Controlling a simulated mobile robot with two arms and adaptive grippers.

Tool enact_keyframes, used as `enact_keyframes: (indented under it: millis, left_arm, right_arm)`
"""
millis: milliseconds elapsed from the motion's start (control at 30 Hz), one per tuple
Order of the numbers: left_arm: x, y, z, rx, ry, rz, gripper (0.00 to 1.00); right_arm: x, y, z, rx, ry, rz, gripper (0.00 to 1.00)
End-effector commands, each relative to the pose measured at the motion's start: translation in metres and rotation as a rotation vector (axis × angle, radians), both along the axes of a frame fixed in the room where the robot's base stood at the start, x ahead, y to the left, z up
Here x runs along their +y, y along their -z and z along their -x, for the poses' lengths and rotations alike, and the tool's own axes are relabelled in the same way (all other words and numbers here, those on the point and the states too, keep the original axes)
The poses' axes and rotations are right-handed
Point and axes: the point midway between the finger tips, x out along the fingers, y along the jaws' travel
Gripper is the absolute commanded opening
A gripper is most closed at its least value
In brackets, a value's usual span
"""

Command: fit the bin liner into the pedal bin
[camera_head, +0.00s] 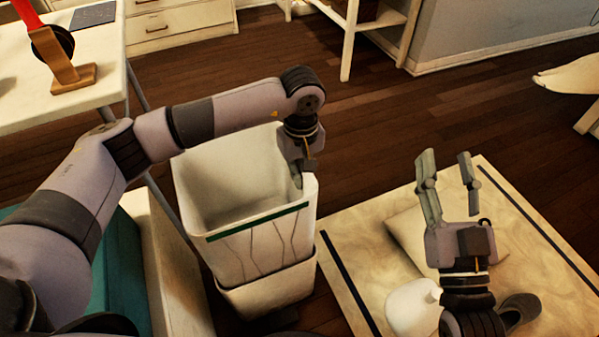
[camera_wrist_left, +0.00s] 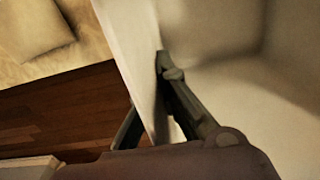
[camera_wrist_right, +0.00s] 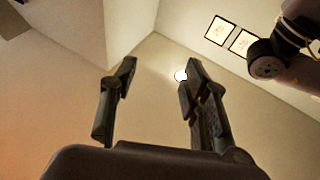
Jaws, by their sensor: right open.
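The bin liner (camera_head: 250,245) is a tall, pale, open-topped bucket with a dark green stripe below its front rim. It stands upright in the pedal bin (camera_head: 270,292), a shorter pale body whose rim shows around the liner's lower part. My left gripper (camera_head: 299,172) is at the liner's right wall, pointing down. In the left wrist view, my left gripper's fingers (camera_wrist_left: 155,95) straddle the liner wall (camera_wrist_left: 133,40), one inside and one outside, and appear shut on it. My right gripper (camera_head: 447,172) is open and empty, raised over the pale mat, fingers upward.
A pale mat (camera_head: 345,285) with dark stripes lies right of the bin, bearing a cushion (camera_head: 405,232), a white object (camera_head: 411,307) and a dark shoe (camera_head: 522,308). A white table (camera_head: 30,112) is at upper left. Bare wooden floor (camera_head: 385,120) lies behind the bin.

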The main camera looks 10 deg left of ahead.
Motion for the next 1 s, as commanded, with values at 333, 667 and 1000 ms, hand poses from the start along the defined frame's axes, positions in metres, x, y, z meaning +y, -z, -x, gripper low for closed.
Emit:
enact_keyframes:
  millis: [333,667,1000]
  left_arm:
    - [0.0,0.003,0.0,0.0,0.0,0.0,0.0]
    - [0.0,0.005,0.0,0.0,0.0,0.0,0.0]
    - [0.0,0.008,0.0,0.0,0.0,0.0,0.0]
  right_arm:
    - [0.001,-0.007,0.004,-0.043,-0.004,-0.014,0.43]
    - [0.001,-0.014,0.007,-0.087,-0.007,-0.027,0.43]
    - [0.001,-0.021,0.011,-0.132,-0.009,-0.038,0.43]
